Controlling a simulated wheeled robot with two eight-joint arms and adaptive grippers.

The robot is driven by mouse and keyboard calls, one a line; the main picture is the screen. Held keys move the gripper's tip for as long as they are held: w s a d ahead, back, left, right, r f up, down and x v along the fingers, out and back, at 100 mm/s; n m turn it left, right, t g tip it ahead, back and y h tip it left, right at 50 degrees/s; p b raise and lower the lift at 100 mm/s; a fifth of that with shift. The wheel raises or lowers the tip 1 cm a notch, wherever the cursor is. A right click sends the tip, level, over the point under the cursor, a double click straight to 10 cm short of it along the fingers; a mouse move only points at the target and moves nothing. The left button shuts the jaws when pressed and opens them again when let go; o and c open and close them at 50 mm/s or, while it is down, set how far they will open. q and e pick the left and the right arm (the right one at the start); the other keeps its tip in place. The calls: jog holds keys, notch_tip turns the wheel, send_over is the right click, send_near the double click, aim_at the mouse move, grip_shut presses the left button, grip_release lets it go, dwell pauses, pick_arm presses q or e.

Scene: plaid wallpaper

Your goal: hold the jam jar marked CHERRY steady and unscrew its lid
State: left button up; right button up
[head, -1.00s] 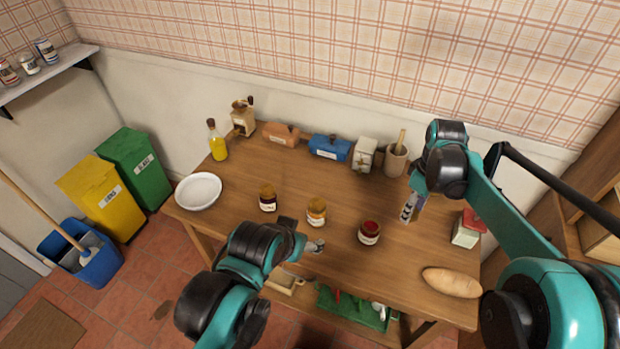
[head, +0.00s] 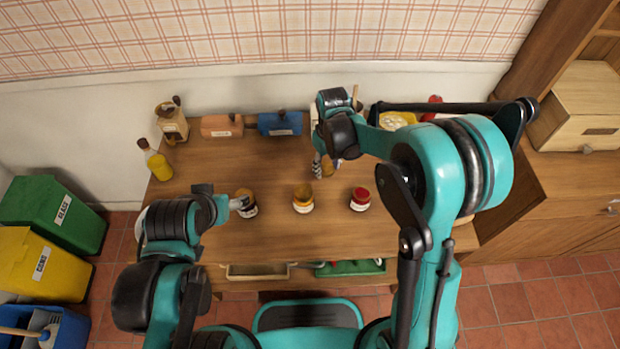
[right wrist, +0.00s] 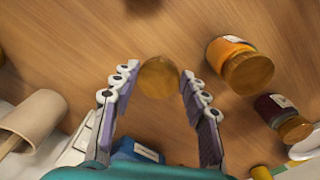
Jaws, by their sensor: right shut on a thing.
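A red jar (head: 360,199) stands upright on the table, rightmost of three; its top looks open, with red contents showing. Its label is too small to read. My right gripper (head: 327,167) is above the table, behind and left of the red jar. In the right wrist view it is shut on a round golden lid (right wrist: 158,77), apart from any jar. An orange jar (head: 303,199) and a dark jar (head: 246,203) stand to the left, both with golden lids. My left gripper (head: 238,203) is beside the dark jar; its opening and any contact are unclear.
A blue tin (head: 281,123), a terracotta-coloured tin (head: 222,125), a grinder (head: 171,121) and an oil bottle (head: 155,160) line the table's back and left. Bare tabletop (head: 235,163) lies between them and the jars.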

jog(key=b, duration=0.1)
send_over(313, 184)
notch_tip(313, 184, down, 3)
jog(key=shift+w+r, duration=0.1)
jog(key=shift+r, duration=0.05)
jog(key=shift+f+b, duration=0.85)
jog(key=shift+f, duration=1)
jog(key=shift+f, duration=0.2)
jog(key=o, duration=1.3)
jog(key=shift+c, duration=0.2)
jog(key=shift+r, duration=0.1)
jog(key=shift+r, duration=0.35)
notch_tip(313, 184, up, 12)
jog(key=p, duration=0.4)
jog(key=shift+f, duration=0.15)
